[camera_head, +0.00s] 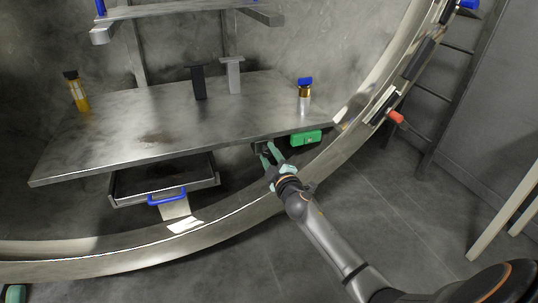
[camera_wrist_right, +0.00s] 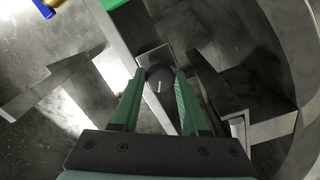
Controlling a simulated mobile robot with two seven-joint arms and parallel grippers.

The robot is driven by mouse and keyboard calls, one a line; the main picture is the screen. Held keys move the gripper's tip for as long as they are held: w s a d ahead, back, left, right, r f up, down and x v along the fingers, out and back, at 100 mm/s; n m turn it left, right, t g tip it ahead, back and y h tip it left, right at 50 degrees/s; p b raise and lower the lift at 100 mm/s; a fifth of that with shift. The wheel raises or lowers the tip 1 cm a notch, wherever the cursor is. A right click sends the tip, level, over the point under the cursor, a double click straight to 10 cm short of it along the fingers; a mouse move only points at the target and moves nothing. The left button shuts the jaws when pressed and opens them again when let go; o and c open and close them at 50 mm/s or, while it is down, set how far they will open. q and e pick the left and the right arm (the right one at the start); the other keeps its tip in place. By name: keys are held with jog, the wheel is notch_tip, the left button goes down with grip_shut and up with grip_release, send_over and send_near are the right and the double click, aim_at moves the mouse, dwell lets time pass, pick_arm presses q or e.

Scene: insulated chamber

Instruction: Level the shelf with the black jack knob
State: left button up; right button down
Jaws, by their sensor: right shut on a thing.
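The wide grey metal shelf (camera_head: 215,125) crosses the chamber in the head view, its left front corner lower in the picture than its right end. The black jack knob (camera_wrist_right: 160,77), round with a pale pointer line, shows in the right wrist view. My right gripper (camera_head: 267,154) is under the shelf's front edge. Its green fingers (camera_wrist_right: 159,85) are on either side of the knob and shut on it. In the head view the knob is mostly hidden by the fingers. A teal piece in the bottom left corner may be part of my left gripper (camera_head: 15,293); its fingers cannot be made out.
On the shelf stand a yellow-banded bottle (camera_head: 77,92), a black T-shaped piece (camera_head: 199,84), a grey one (camera_head: 234,76) and a blue-capped vial (camera_head: 304,97). A green box (camera_head: 306,138) is under the right edge. A blue-handled drawer (camera_head: 125,188) hangs below. The chamber's round rim (camera_head: 235,213) curves in front.

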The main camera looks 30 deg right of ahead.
jog(key=n, duration=0.6)
jog(key=n+p, duration=0.1)
jog(key=n, duration=0.4)
jog(key=shift+f+n, duration=0.1)
jog(key=shift+n, duration=0.4)
jog(key=shift+c, duration=2.1)
grip_release()
